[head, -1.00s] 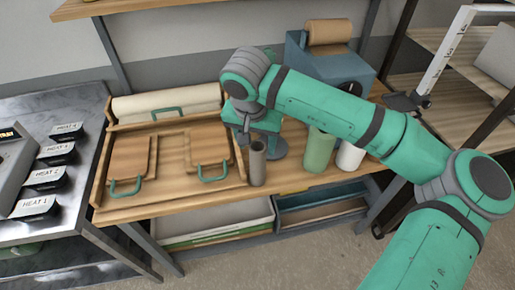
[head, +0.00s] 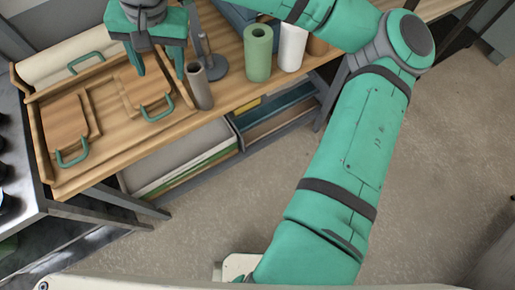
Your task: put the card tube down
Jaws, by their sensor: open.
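The card tube (head: 199,86) is grey-brown and hollow. It stands upright on the wooden bench top (head: 232,92) near the front edge, just right of the wooden tray. My gripper (head: 160,74) is at the top left of the head view, with its two teal fingers spread apart and nothing between them. It looks to be above the right part of the tray, up and left of the tube. The right finger shows close to the tube's top in the picture; the tube is outside the fingers. Whether they touch is hard to tell.
The wooden tray (head: 110,152) holds two boards with green handles. A grey round-based stand (head: 213,66), a green roll (head: 258,54) and a white roll (head: 292,47) stand right of the tube. Open drawers (head: 190,155) sit below. Bare floor lies in front.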

